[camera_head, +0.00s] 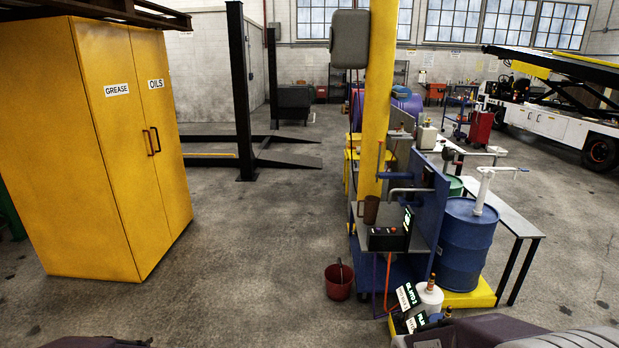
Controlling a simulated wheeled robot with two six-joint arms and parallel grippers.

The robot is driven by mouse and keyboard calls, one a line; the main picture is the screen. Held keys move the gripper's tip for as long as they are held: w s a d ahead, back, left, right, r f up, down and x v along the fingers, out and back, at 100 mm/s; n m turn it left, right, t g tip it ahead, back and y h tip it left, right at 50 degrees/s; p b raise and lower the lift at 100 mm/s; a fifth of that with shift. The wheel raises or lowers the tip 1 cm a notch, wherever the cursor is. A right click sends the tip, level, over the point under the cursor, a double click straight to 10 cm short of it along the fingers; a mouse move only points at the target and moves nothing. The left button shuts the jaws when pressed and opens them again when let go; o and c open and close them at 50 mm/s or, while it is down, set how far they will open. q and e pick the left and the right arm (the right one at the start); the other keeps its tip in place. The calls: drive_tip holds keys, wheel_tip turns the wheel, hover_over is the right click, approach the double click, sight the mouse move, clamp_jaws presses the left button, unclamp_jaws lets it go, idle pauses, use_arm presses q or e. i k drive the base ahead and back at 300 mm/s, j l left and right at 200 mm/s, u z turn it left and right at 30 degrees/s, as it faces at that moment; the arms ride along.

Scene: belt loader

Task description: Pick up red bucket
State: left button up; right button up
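The red bucket (338,284) stands upright on the concrete floor, a little right of the picture's middle and low in the frame. It is just left of the blue workbench cart. A thin dark shape, perhaps its handle or a tool, rises above its rim. Neither of my grippers shows in the head view. Dark parts along the bottom edge, at the left and right, look like parts of my arms, with no fingers visible. I see nothing touching the bucket.
A yellow cabinet (105,150) stands at the left. A yellow post (377,110) rises behind the bucket. The cart (425,215), a blue drum (465,250) and small containers (428,297) crowd its right side. The floor (240,270) between cabinet and bucket is clear.

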sight(339, 277)
drive_tip(key=i+l, duration=0.15)
drive_tip(key=i, duration=0.4)
drive_tip(key=i+l+u, duration=0.15)
drive_tip(key=i, duration=0.35)
drive_tip(key=i+l, duration=0.25)
drive_tip(key=i, duration=0.3)
drive_tip(key=i+l+u, duration=0.1)
drive_tip(key=i, duration=0.4)
drive_tip(key=i+l+u, duration=0.1)
drive_tip(key=i+l, duration=0.25)
drive_tip(key=i, duration=0.15)
drive_tip(key=i+l, duration=0.65)
drive_tip(key=l, duration=0.25)
